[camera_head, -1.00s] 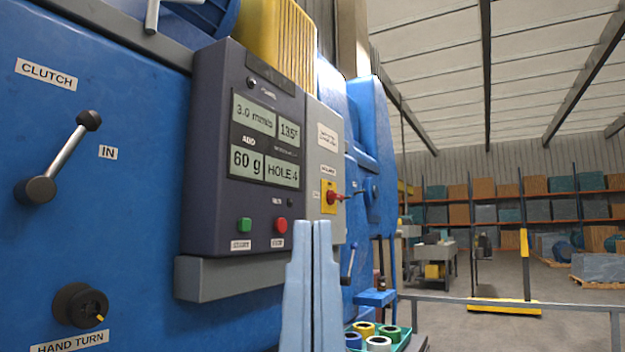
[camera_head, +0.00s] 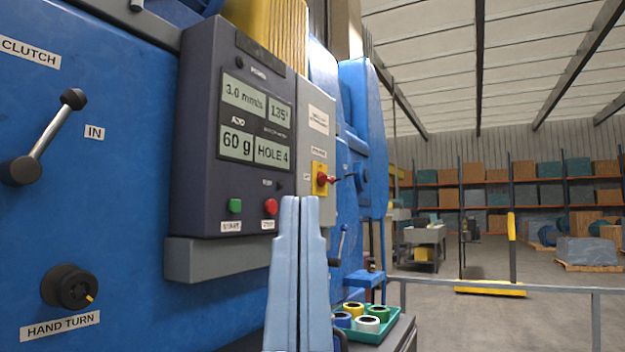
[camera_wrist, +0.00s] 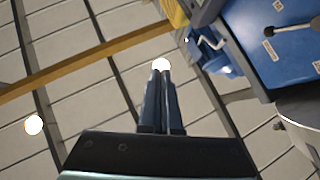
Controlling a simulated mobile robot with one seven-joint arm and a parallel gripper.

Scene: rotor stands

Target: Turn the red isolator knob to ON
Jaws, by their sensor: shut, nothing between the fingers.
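The red isolator knob (camera_head: 323,179) sits on a yellow plate (camera_head: 317,194) on the grey box (camera_head: 312,125) beside the control panel. Its handle points to the right. The small labels around it are too small to read. My gripper (camera_head: 299,199) is shut and empty, its fingers pointing up. In the picture its tips lie just below and left of the knob; the gap in depth is unclear. The wrist view shows the shut fingers (camera_wrist: 162,75) against the ceiling, with no knob visible there.
The dark control panel (camera_head: 190,130) with green (camera_head: 235,206) and red (camera_head: 271,207) buttons is left of my gripper. A clutch lever (camera_head: 48,135) and hand-turn knob (camera_head: 72,288) are further left. A green tray (camera_head: 390,335) holds rolls at lower right. Open floor lies right, beyond a rail (camera_head: 490,287).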

